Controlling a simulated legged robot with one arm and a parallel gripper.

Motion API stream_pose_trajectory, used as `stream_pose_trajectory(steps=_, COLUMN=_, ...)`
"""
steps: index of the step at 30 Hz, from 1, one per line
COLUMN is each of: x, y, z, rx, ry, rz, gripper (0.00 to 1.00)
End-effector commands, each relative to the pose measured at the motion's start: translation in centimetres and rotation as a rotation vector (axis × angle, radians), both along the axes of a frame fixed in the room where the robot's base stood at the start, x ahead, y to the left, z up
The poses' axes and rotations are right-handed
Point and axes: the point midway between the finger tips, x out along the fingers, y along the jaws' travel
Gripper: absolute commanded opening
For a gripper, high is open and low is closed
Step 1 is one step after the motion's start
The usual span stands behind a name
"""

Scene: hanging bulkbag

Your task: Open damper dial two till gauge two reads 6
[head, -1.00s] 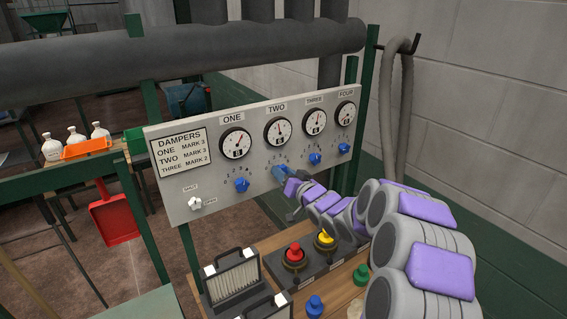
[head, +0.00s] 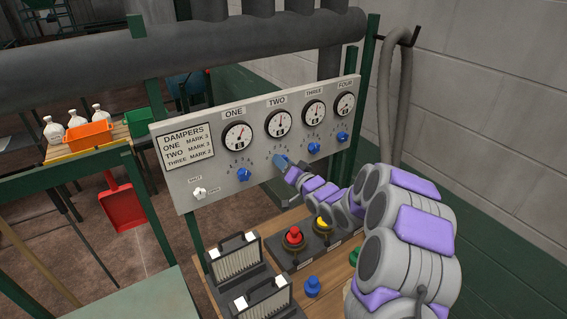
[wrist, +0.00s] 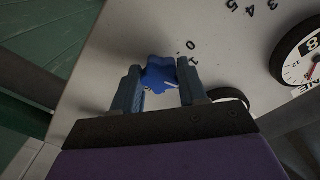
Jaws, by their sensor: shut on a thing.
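Gauge two (head: 278,124) is a white round gauge with a black rim, under the label TWO on the grey panel (head: 215,178). Its needle stands near upright; its figures are too small to read. My gripper (head: 281,163) is at the panel below gauge two and covers dial two in the head view. In the wrist view, my gripper's jaws (wrist: 160,88) are shut on a blue lobed dial (wrist: 159,72), one jaw on each side. A white mark on the dial points down and right in the picture. The numbers 0 and 1 show beside it.
Gauge one (head: 237,135) and dial one (head: 244,174) are left of my gripper; dial three (head: 314,148) is close on the right. A white switch (head: 199,193) is at lower left.

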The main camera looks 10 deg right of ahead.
Motion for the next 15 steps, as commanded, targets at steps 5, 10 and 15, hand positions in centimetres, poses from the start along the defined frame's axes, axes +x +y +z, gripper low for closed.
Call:
stream_pose_trajectory(steps=5, x=0.02, y=-0.13, z=-0.02, rx=0.001, ry=0.001, rz=-0.002, gripper=0.46)
stream_pose_trajectory(steps=10, x=0.03, y=-0.07, z=-0.03, rx=0.0, ry=0.0, rz=-0.002, gripper=0.62)
stream_pose_trajectory(steps=15, x=0.04, y=-0.05, z=-0.02, rx=0.0, ry=0.001, rz=-0.001, gripper=0.68)
